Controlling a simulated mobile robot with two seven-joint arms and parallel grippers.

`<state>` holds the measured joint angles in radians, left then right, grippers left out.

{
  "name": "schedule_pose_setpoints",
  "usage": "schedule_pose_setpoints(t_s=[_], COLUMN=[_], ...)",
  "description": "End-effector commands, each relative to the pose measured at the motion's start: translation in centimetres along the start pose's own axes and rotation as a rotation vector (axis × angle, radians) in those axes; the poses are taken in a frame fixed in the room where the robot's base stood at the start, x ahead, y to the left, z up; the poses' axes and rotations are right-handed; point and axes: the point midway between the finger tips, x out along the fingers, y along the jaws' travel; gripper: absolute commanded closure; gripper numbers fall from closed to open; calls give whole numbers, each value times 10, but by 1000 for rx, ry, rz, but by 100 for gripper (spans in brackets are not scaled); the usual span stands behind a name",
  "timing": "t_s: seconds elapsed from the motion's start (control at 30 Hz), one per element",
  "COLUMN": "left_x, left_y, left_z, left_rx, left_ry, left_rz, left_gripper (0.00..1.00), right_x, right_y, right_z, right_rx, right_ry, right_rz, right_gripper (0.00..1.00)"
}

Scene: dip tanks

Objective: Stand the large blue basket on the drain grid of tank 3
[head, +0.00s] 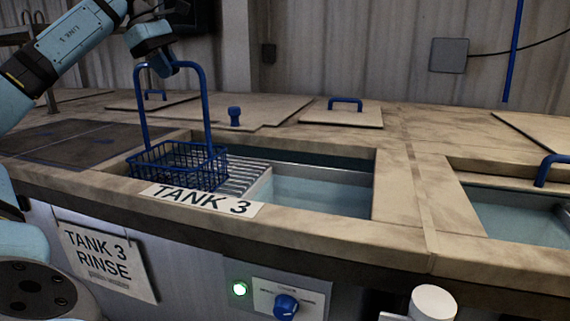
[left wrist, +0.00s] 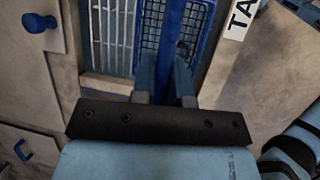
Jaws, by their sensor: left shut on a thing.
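The large blue basket (head: 178,168), a wire basket with a tall hoop handle, is upright at the left end of the tank 3 opening. My left gripper (head: 165,69) is shut on the top bar of its handle; the handle also shows between the fingers in the left wrist view (left wrist: 172,38). The slatted drain grid (head: 243,176) shows right of the basket, and in the left wrist view (left wrist: 110,40) beside the basket mesh. I cannot tell whether the basket's underside touches the grid. Tank 3's water (head: 315,195) lies right of the grid. My right gripper is not in view.
The stone-like rim carries a TANK 3 label (head: 205,201) in front of the basket. Lids with blue handles (head: 345,104) and a blue knob (head: 235,116) lie behind. Another open tank (head: 515,213) is at right. A dark panel (head: 75,141) lies left of the basket.

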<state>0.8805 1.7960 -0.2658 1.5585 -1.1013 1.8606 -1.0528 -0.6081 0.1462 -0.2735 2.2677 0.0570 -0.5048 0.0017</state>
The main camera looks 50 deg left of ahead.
Motion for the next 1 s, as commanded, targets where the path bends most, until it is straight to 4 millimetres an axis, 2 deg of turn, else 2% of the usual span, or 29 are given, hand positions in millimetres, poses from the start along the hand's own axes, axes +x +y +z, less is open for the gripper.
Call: schedule_pose_setpoints(t_s=[0.6, 0.63, 0.73, 0.77, 1.0], left_x=[11, 10, 10, 10, 12], left_y=[-2, -2, -2, -2, -2], left_z=[-5, -5, -4, -4, -5], left_rx=[0, 0, 0, 0, 0], left_ry=[-1, -1, -1, -1, 1], left_rz=[2, 2, 2, 2, -2], left_gripper=[100, 83, 60, 56, 56], right_x=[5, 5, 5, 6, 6], right_y=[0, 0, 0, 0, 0], right_z=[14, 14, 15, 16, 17], right_rx=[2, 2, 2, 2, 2], right_ry=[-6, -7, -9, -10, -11], right_rz=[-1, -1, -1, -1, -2], right_gripper=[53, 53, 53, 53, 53])
